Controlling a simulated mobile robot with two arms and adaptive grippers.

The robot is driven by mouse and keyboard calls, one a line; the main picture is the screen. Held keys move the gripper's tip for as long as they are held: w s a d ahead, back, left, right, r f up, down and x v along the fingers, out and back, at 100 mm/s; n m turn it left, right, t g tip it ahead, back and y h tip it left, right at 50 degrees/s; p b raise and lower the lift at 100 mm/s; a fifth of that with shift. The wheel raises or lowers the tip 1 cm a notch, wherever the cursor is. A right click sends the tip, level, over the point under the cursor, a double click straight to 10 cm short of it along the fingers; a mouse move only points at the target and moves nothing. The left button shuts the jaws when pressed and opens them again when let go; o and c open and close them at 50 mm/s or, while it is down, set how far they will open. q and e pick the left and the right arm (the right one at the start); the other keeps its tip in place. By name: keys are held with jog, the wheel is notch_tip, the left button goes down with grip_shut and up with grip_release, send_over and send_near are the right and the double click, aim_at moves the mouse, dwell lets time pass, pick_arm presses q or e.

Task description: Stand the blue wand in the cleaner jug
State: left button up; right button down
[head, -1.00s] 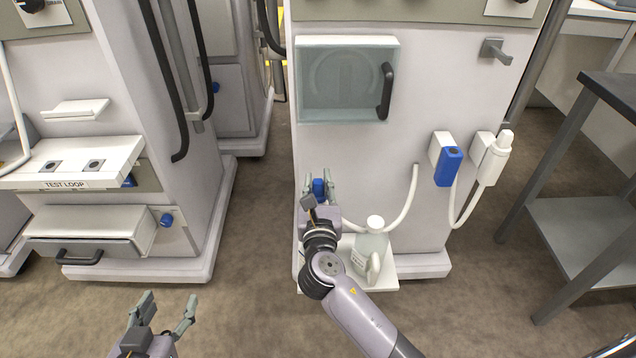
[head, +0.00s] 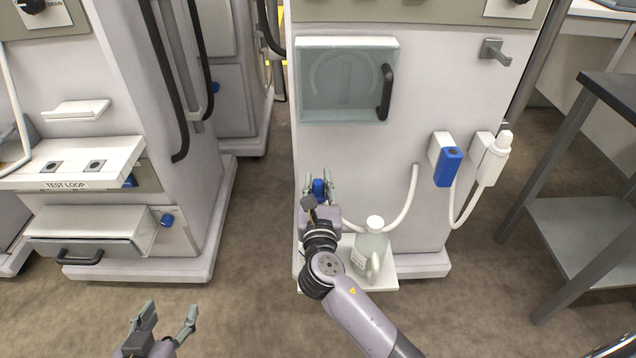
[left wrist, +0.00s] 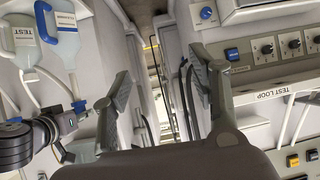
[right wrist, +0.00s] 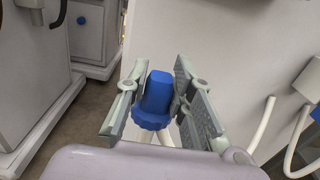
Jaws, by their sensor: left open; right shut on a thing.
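My right gripper (head: 318,190) is shut on the blue wand (head: 319,188) by the lower left of the middle machine's front. In the right wrist view the blue wand (right wrist: 155,98) stands roughly upright between the fingers, with a white hose below it. A pale jug (head: 371,246) with a white top and handle stands just right of my right gripper; its label is not readable in the head view. My left gripper (head: 165,312) is open and empty over the floor.
The jug stands on a low white shelf (head: 388,277) on the middle machine. A blue holder (head: 447,166) and a white connector (head: 495,158) hang on its right side. A left machine has an open drawer (head: 90,235). A grey table (head: 590,220) stands right. Floor between machines is clear.

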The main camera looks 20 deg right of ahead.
pick_arm(q)
jog(key=shift+s+a+f+g, duration=0.25)
jog(key=shift+s+f+g, duration=0.25)
jog(key=shift+s, duration=0.1)
dwell(0.7)
pick_arm(e)
jog(key=shift+p, duration=0.4)
pick_arm(q)
jog(key=shift+s+a+f+g+y, duration=0.2)
jog(key=shift+s+f+g, duration=0.25)
jog(key=shift+s+f, duration=0.15)
jog(key=shift+s+a+f+g+y, duration=0.1)
jog(key=shift+s+a+f+g, duration=0.1)
jog(key=shift+s+f+g, duration=0.35)
jog(key=shift+r, duration=0.15)
jog(key=shift+s+a+f+g+p, duration=0.2)
jog(key=shift+s+a+f+g, duration=0.1)
jog(key=shift+s+f, duration=0.25)
jog(key=shift+s+a+f+g+p, duration=0.15)
jog(key=shift+s+f+g, duration=0.15)
jog(key=shift+s, duration=0.4)
